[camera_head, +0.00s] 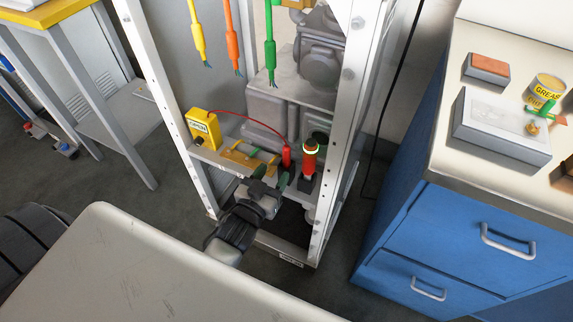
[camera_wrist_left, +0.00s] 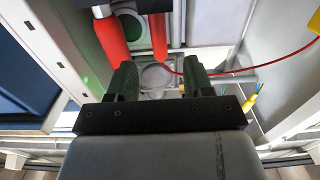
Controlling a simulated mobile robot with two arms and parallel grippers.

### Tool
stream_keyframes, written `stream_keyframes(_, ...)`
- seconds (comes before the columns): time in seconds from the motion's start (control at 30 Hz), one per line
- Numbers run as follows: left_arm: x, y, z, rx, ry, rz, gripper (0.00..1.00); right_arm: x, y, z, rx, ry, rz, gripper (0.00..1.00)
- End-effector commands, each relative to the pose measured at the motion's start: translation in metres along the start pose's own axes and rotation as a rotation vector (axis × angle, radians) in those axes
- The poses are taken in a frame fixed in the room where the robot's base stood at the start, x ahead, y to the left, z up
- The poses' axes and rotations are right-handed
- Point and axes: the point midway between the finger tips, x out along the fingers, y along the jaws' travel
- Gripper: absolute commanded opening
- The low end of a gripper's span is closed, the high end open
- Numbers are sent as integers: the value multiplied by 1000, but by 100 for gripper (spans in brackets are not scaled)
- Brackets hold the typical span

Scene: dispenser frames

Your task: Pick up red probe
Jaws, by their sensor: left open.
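The red probe (camera_head: 287,156) stands upright on the shelf of the dispenser frame, with a thin red wire running from it to the yellow meter (camera_head: 203,128). My left gripper (camera_head: 270,175) is open and empty, just in front of the probe. In the left wrist view the probe (camera_wrist_left: 158,38) shows beyond the gap between the two dark green fingers of the gripper (camera_wrist_left: 160,78). It lies roughly in line with that gap, and no contact shows. A thicker red-orange cylinder (camera_head: 309,160) with a lit ring stands right of the probe; it also shows in the left wrist view (camera_wrist_left: 111,42).
A yellow bracket (camera_head: 245,160) sits left of the probe. White frame posts (camera_head: 345,110) flank the shelf. Yellow, orange and green cables (camera_head: 270,60) hang above. A blue cabinet (camera_head: 450,235) stands at the right, and a pale panel (camera_head: 110,270) fills the lower left.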

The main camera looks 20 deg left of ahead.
Motion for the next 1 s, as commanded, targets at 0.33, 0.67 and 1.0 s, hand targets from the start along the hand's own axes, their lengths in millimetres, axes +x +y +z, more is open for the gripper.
stream_keyframes(0.33, 44, 0, 0, 2, -3, 1, 51, -8, 1, -9, 1, 7, 1, 43)
stream_keyframes(0.67, 87, 1, -2, 1, -2, 1, 51, -19, 2, -22, 3, 20, 2, 43)
stream_keyframes(1.0, 95, 1, -2, 1, -4, 1, 50, -24, 2, -26, 4, 24, 3, 43)
